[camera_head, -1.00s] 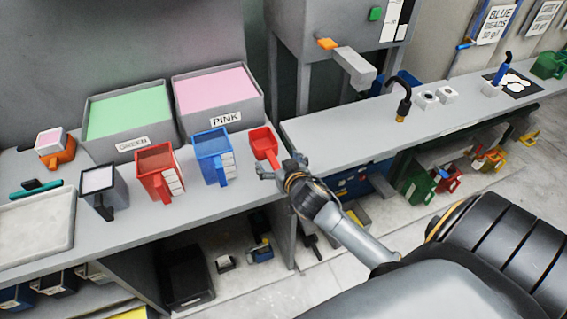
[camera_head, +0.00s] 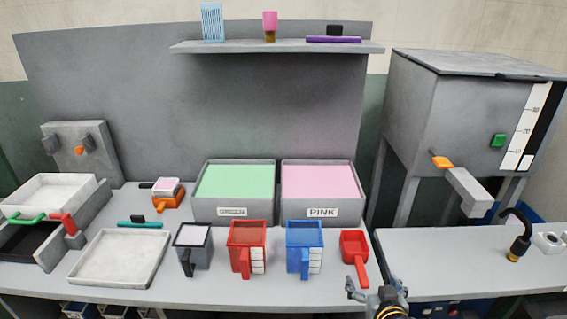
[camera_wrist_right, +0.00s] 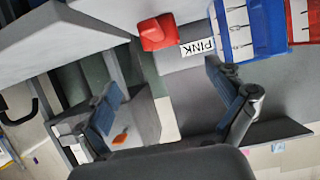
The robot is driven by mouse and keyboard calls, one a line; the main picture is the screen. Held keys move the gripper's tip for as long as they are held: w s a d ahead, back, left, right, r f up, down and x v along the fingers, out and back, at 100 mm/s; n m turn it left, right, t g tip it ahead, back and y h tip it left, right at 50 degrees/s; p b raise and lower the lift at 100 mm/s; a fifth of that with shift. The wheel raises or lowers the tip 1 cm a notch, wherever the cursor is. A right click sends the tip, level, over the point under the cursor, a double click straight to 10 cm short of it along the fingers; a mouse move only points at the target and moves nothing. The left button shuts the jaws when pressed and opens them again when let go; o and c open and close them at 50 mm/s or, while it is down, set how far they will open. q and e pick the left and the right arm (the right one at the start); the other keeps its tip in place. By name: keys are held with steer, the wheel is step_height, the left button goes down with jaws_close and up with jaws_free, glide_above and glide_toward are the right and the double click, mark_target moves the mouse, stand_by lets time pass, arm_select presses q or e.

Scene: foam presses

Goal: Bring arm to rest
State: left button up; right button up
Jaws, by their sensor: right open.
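My right gripper (camera_head: 378,292) is at the lower right of the head view, in front of the bench edge and just below the red scoop (camera_head: 355,258). Its fingers are apart with nothing between them. In the right wrist view its two fingers (camera_wrist_right: 168,108) also stand wide apart and empty. The red scoop (camera_wrist_right: 157,32) lies on the bench beyond the fingers, apart from them. The rest of my right arm is mostly cut off by the bottom edge of the head view. My left gripper is in neither view.
A blue measuring jug (camera_head: 304,240), a red jug (camera_head: 247,240) and a grey jug (camera_head: 193,240) stand along the bench. Behind them are a green-filled bin (camera_head: 233,215) and a pink-filled bin (camera_head: 322,215). A hopper machine (camera_head: 440,110) stands right. A white tray (camera_head: 88,283) lies left.

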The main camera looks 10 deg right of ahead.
steer(key=s+a+f+n+g+y, duration=0.1)
steer(key=s+a+f+n+g, duration=0.2)
steer(key=s, duration=0.5)
steer(key=s+a+f+g+y, duration=0.1)
steer(key=s+a+g, duration=0.35)
steer(key=s, duration=0.25)
steer(key=s+a+f+n+g+y, duration=0.1)
steer(key=s+a+f+n+g, duration=0.15)
steer(key=s+a, duration=0.4)
step_height(320, 180, down, 26)
steer(key=s+d+g, duration=0.1)
steer(key=s+d, duration=0.1)
steer(key=s, duration=0.1)
steer(key=s+d+f+g+b, duration=0.1)
steer(key=s+d+f, duration=0.2)
steer(key=s+f, duration=1.3)
steer(key=shift+s+f+b, duration=0.3)
steer(key=shift+f, duration=0.45)
